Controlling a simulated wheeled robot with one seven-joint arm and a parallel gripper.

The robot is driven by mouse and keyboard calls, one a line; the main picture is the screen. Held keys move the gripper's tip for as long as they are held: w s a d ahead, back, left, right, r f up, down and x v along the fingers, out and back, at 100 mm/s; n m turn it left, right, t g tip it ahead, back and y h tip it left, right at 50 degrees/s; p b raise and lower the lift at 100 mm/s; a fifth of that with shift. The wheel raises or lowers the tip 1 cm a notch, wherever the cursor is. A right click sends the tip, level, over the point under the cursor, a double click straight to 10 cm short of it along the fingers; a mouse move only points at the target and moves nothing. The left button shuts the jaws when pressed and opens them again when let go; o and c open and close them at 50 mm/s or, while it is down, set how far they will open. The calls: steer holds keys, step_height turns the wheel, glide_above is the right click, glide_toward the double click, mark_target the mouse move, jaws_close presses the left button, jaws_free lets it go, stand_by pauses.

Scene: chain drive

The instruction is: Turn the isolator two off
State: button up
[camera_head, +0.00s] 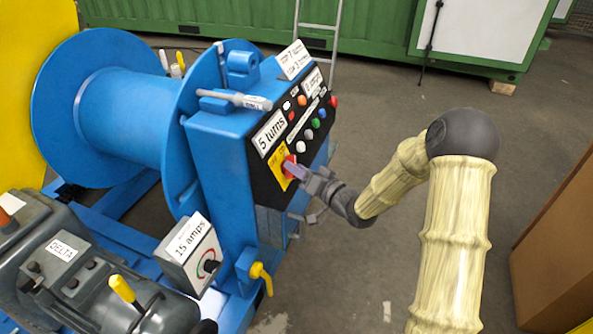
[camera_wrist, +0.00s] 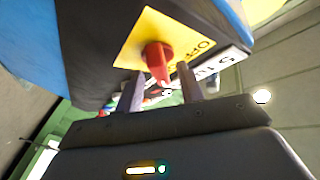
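A red rotary isolator handle (camera_wrist: 157,60) stands out from a yellow plate (camera_wrist: 160,27) marked OFF in the wrist view. In the head view the yellow plate (camera_head: 277,168) is low on the black front panel of the blue machine, and the red handle (camera_head: 289,160) is partly hidden by my fingers. My gripper (camera_head: 298,172) is at the handle. In the wrist view the gripper (camera_wrist: 160,78) has its two fingers apart, one on each side of the handle's near end, with gaps showing. I cannot read a number on this isolator.
A "15 amps" box (camera_head: 190,253) and a yellow-handled lever (camera_head: 261,278) are lower left. A brown box (camera_head: 560,250) stands at right. The floor (camera_head: 385,280) between is clear.

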steer(key=shift+w+a, duration=0.35)
jaws_close()
